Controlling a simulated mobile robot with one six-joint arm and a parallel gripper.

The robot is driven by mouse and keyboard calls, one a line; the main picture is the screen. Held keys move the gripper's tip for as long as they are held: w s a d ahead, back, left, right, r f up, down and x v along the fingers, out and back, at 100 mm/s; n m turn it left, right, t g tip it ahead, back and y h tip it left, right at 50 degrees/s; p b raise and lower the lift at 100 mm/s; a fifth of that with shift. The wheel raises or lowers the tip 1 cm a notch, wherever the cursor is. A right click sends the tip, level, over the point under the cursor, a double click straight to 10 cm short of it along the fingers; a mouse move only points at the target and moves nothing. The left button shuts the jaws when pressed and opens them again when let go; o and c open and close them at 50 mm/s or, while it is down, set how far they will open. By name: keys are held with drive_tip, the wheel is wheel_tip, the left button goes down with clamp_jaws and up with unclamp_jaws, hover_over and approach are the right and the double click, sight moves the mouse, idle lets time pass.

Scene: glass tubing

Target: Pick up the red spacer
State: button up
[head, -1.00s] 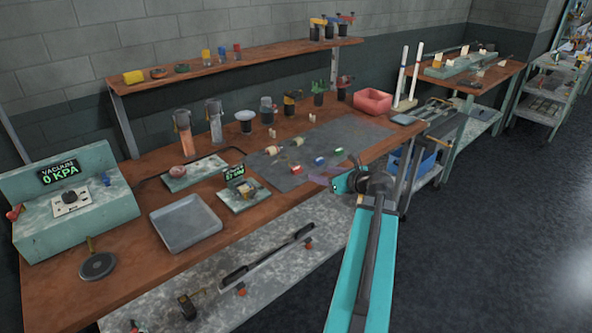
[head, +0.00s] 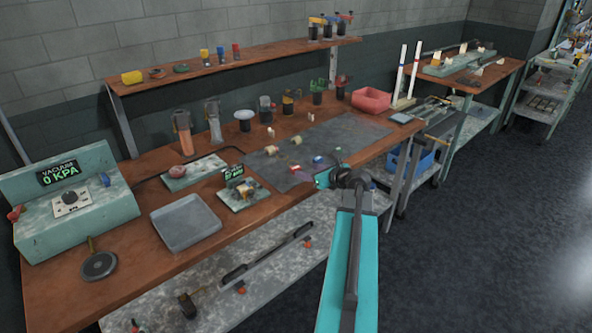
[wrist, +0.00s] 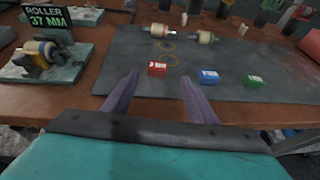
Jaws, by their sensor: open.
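The red spacer (wrist: 158,69) is a small block with pale markings on the grey mat (wrist: 118,62). In the head view the red spacer (head: 295,169) shows just beyond my fingertips. My gripper (wrist: 159,79) is open and empty; its two purple fingers point toward the spacer, which appears between the tips and slightly beyond them. In the head view my gripper (head: 304,178) hangs over the front edge of the mat. A blue spacer (wrist: 209,77) and a green spacer (wrist: 252,81) lie to the right of the red one.
Cream-coloured rollers (wrist: 154,31) lie behind the spacers. A fixture with a "ROLLER 37 MM" display (wrist: 47,17) stands to the left. A grey tray (head: 185,222) is farther left, and a pink bin (head: 371,100) stands at the back right. The mat around the spacers has free room.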

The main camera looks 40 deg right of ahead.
sight(300, 169)
drive_tip(key=shift+w+f, duration=0.15)
drive_tip(key=shift+w, duration=0.3)
drive_tip(key=shift+p+x, duration=0.7)
drive_tip(key=shift+x, duration=1.2)
drive_tip(key=shift+w+a+f, duration=0.1)
drive_tip(key=shift+w+f, duration=0.1)
drive_tip(key=shift+w, duration=0.5)
drive_tip(key=c, duration=1.1)
